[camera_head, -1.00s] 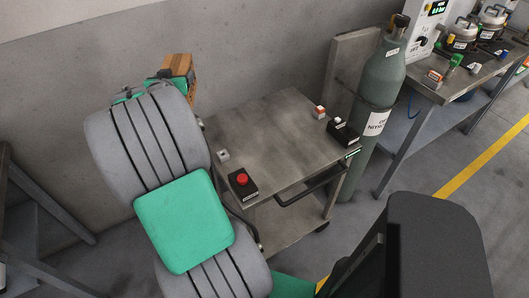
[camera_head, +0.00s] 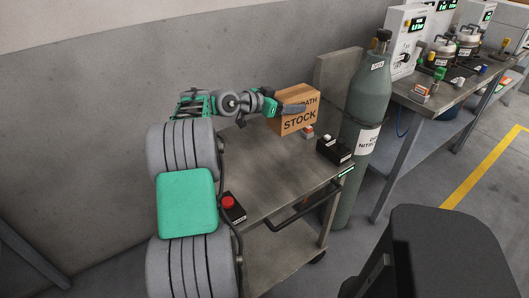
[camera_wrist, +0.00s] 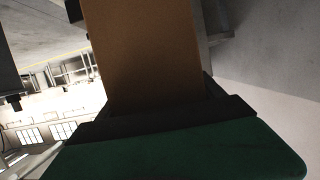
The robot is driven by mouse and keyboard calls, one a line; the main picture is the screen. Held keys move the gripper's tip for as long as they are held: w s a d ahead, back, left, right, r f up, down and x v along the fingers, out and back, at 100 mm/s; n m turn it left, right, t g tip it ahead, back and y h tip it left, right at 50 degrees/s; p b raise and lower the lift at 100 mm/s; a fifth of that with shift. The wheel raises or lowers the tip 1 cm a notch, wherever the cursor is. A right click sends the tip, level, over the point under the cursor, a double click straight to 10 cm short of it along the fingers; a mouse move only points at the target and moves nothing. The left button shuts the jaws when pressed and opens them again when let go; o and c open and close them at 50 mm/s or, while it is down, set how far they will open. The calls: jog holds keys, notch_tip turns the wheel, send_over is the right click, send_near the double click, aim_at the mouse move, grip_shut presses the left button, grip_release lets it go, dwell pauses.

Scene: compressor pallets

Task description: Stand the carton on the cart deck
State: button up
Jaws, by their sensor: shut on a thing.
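The carton (camera_head: 298,112) is a brown box with black lettering ending in "STOCK". In the head view it shows over the far right part of the grey cart deck (camera_head: 262,178). My gripper (camera_head: 287,108) is shut on the carton from its left side. I cannot tell whether the carton's underside touches the deck. In the wrist view the carton (camera_wrist: 143,50) is a brown face filling the middle, between the dark jaws. The carton looks roughly upright.
On the deck are a red button box (camera_head: 231,207), a black box (camera_head: 334,150) and a small red-and-white block (camera_head: 308,132). A grey-green nitrogen cylinder (camera_head: 364,130) stands right of the cart. A workbench (camera_head: 440,103) with instruments is beyond. The deck's middle is clear.

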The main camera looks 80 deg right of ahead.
jog(key=w+a+f, duration=0.2)
jog(key=w+f, duration=0.1)
jog(key=f, duration=0.1)
jog(key=w+a+f, duration=0.2)
jog(key=f, duration=0.1)
jog(key=w+a+f, duration=0.2)
jog(key=w+f, duration=0.1)
jog(key=f, duration=0.1)
jog(key=shift+w+a+f, duration=0.1)
jog(key=shift+w+f, duration=0.2)
jog(key=shift+w, duration=0.05)
jog(key=o, duration=2)
jog(key=shift+f, duration=0.1)
